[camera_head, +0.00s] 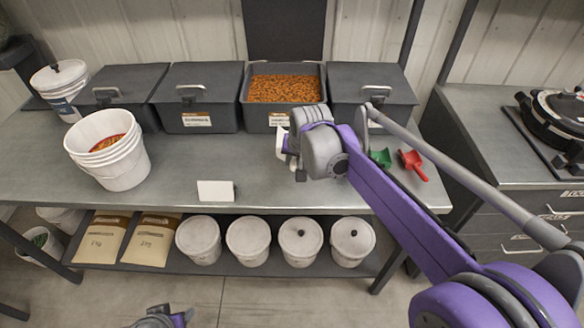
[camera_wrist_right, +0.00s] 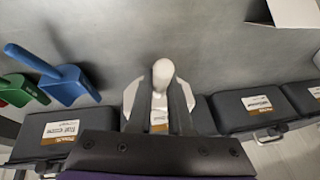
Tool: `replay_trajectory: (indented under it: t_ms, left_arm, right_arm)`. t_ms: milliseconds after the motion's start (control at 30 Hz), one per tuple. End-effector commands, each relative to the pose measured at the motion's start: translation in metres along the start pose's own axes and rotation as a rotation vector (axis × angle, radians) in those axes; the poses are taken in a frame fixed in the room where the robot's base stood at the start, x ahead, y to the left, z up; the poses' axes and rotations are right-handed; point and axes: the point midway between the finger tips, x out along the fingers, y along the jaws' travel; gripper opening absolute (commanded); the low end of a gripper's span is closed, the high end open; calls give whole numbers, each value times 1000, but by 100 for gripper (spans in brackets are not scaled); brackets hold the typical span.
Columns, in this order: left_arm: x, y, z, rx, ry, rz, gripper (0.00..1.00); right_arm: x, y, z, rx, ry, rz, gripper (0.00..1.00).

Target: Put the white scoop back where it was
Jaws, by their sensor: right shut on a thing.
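My right gripper (camera_head: 292,152) is over the metal bench, in front of the open bin of orange pellets. It is shut on the white scoop (camera_wrist_right: 162,74). In the right wrist view the scoop's rounded white handle stands up between the two dark fingers (camera_wrist_right: 160,112), and white edges of the scoop show on either side of them. In the head view only a small white part shows beside the gripper; the rest is hidden. My left gripper (camera_head: 162,318) is at the bottom edge, mostly cut off.
A green scoop (camera_head: 381,157) and a red scoop (camera_head: 413,163) lie on the bench at right; a blue scoop (camera_wrist_right: 62,82) shows in the wrist view. The open bin (camera_head: 284,118) stands between lidded bins. A white card (camera_head: 216,190) and stacked white buckets (camera_head: 122,170) are left.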

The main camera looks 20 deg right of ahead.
Motion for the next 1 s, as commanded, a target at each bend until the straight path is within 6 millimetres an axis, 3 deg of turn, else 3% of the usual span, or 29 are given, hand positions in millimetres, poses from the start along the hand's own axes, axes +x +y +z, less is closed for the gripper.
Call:
replay_trajectory:
  t_ms: [400,800,833,1000]
  left_arm:
    - [4,0,3,0,-2,0,50]
    - [6,0,4,0,-2,0,50]
    - [6,0,4,0,-3,0,50]
    - [5,0,4,0,-2,0,50]
  right_arm:
    - [47,10,20,0,0,0,0]
    - [53,11,23,0,0,0,0]
    - [53,11,23,0,0,0,20]
    - [52,11,22,0,0,0,48]
